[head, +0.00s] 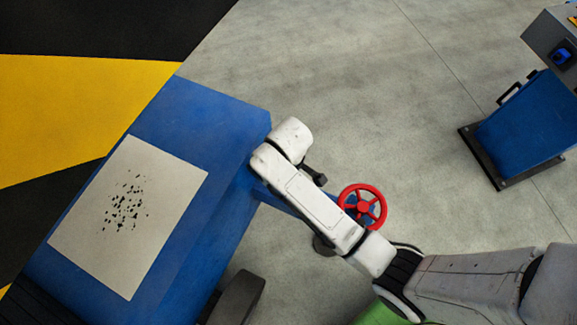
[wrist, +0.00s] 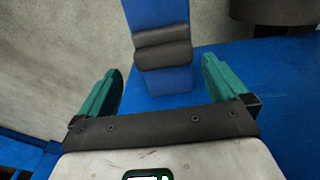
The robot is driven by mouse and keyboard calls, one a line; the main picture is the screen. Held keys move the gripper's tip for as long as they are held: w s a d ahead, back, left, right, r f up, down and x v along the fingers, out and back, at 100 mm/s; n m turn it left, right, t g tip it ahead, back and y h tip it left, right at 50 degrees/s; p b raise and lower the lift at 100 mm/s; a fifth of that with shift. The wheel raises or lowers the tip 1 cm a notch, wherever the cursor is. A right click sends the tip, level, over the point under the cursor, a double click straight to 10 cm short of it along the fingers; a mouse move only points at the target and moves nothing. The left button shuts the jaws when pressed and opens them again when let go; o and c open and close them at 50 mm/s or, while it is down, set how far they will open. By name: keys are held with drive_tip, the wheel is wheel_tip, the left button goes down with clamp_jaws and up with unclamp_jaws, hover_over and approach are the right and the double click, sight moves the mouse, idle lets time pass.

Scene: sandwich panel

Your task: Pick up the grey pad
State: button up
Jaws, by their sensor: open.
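My gripper (wrist: 163,68) is open, its two teal fingers wide apart in the wrist view. Between and beyond the fingertips is a dark grey ribbed piece (wrist: 163,47) across a blue bar (wrist: 156,14). It may be the grey pad, but I cannot tell for sure. Nothing shows held between the fingers. I cannot tell whether the fingertips touch anything. In the head view my arm hides the fingers and the spot below them.
A blue bench (head: 213,115) carries a pale speckled sheet (head: 160,190). A red handwheel (head: 363,207) stands right of my arm. A dark rounded block (head: 238,297) is at the bench's lower side. A blue stand (head: 520,130) is far right; open grey floor lies between.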

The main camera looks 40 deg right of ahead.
drive_tip(key=f, duration=0.2)
drive_tip(key=f+b, duration=0.1)
drive_tip(key=f, duration=0.2)
drive_tip(key=shift+s+a+f, duration=0.1)
drive_tip(key=shift+a+f, duration=0.05)
drive_tip(key=shift+a, duration=0.05)
drive_tip(key=shift+c, duration=0.5)
drive_tip(key=c, duration=0.7)
